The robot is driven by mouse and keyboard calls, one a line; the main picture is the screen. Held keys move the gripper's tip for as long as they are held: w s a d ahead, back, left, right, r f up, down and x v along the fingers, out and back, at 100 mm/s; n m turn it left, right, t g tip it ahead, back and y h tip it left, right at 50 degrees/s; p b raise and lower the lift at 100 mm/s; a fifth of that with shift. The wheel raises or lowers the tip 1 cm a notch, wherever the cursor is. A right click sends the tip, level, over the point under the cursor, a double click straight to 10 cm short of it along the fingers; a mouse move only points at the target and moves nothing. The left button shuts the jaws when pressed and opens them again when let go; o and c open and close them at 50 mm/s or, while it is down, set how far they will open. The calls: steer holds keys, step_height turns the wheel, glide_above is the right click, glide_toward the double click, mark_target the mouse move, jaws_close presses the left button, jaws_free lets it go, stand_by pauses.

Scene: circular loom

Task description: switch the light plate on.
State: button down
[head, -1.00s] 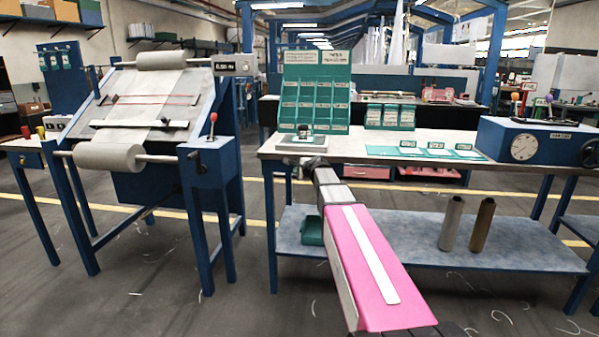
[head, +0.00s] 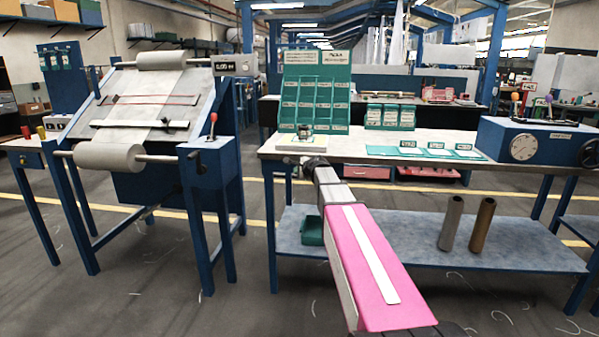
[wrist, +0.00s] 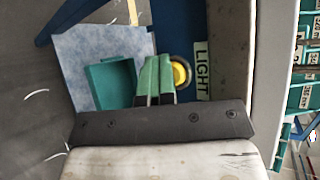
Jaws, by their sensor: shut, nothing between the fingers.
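The light plate (head: 292,145) lies on the left end of the workbench in the head view, with a small dark and metallic object on it. Its surface looks bright and cream-coloured. In the wrist view a round yellow button (wrist: 181,74) with a pale ring sits on the blue panel beside a LIGHT label (wrist: 202,70). My gripper (wrist: 158,59) is shut and empty, with its green fingers just left of the button and overlapping its edge. I cannot tell whether they touch it. In the head view the fingers are hidden at the bench's front edge.
The workbench (head: 375,146) carries a teal rack (head: 315,92), cards and a blue box with a dial (head: 524,148). A teal bin (head: 312,230) and two rolls stand on its lower shelf (head: 400,247). A loom-like machine (head: 150,120) stands left, across a floor gap.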

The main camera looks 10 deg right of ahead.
steer(key=shift+s, duration=0.15)
steer(key=s+a, duration=0.1)
steer(key=s, duration=0.4)
steer(key=shift+s+a, duration=0.4)
